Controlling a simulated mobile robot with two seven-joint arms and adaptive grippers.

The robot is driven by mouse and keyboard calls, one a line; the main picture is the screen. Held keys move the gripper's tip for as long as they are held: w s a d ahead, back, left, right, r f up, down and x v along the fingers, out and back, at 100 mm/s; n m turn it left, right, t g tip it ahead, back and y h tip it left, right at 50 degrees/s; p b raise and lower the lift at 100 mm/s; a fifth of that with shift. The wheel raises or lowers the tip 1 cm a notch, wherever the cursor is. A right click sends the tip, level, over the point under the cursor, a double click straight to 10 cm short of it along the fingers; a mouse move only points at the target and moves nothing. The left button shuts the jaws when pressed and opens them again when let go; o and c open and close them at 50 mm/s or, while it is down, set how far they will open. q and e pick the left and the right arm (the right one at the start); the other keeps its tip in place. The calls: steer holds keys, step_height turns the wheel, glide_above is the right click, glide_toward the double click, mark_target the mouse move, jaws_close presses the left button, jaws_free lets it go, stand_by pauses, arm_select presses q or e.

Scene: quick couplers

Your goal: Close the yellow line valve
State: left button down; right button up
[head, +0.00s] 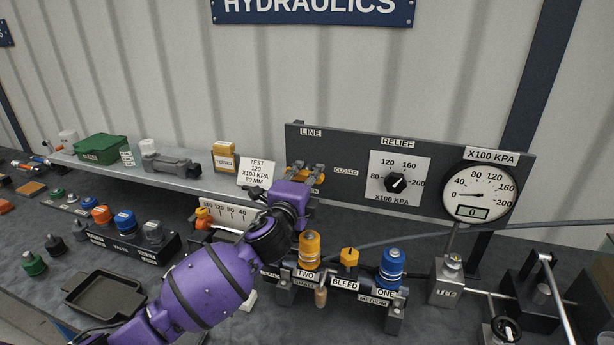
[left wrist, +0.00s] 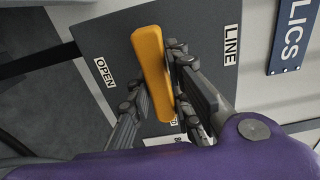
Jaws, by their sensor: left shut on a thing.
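The yellow line valve handle (head: 312,178) is on the grey panel below the LINE label, left of the CLOSED label (head: 346,171). In the left wrist view the handle (left wrist: 153,75) is a long yellow-orange bar. The OPEN label (left wrist: 105,72) lies to one side of it, and a partly hidden label sits near its lower end. The bar's length runs toward that lower label, not toward OPEN. My left gripper (head: 305,174) is shut on the handle, with fingers on both sides of it; they hide part of it. My right gripper is not in view.
Right of the handle are the RELIEF knob (head: 397,182) and a round gauge (head: 478,195) reading 0. Below stands a manifold with couplers (head: 309,250) and (head: 391,268) and a yellow BLEED knob (head: 348,262). A shelf (head: 205,182) with boxes runs left.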

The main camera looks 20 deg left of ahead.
arm_select(q)
steer(key=c, duration=1.6)
jaws_free()
steer(key=s, duration=1.2)
steer(key=shift+a, duration=0.25)
